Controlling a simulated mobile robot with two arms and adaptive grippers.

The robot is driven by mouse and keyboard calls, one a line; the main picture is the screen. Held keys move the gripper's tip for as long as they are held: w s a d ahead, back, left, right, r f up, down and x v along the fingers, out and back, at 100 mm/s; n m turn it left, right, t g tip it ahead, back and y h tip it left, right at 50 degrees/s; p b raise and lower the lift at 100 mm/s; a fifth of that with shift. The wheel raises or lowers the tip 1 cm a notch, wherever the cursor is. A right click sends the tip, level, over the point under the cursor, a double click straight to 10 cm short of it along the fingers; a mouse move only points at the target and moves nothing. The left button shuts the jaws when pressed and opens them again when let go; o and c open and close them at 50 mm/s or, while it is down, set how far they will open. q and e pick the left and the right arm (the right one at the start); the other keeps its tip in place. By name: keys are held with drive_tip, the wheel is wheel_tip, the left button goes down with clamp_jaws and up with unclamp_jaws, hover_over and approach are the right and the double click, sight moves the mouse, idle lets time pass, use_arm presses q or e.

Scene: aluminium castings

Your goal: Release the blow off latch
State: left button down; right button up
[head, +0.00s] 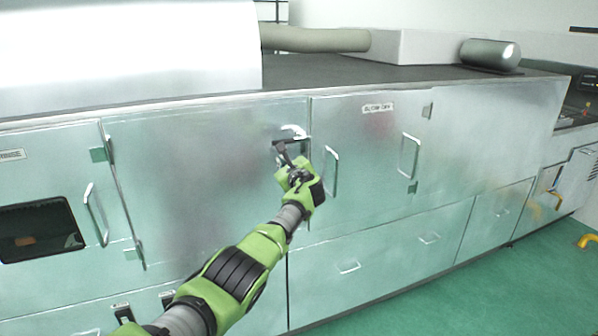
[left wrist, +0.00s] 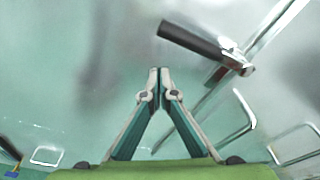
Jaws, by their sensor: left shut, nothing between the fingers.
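The blow off latch (head: 294,131) is at the seam left of the door labelled "BLOW OFF" (head: 352,160). In the head view my left gripper partly hides it. In the left wrist view the latch shows a dark bar-shaped handle (left wrist: 190,39) on a bright metal pivot, lying at a slant. My left gripper (head: 285,157) is just below the latch in the head view. In the left wrist view its fingertips (left wrist: 160,72) meet with nothing between them. The handle appears above and right of them, with a visible gap. My right gripper is not in view.
A vertical bar handle (head: 332,171) stands out just right of the gripper, and another handle (head: 410,156) is farther right. Drawers with small handles (head: 348,268) lie below. A rinse door with a dark window (head: 40,230) is at left.

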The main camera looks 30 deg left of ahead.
use_arm(q)
drive_tip(key=v, duration=1)
drive_tip(key=shift+w+d, duration=0.35)
drive_tip(key=shift+d, duration=0.05)
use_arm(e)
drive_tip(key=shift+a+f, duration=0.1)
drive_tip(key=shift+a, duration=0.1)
use_arm(q)
drive_tip(key=shift+r, duration=0.1)
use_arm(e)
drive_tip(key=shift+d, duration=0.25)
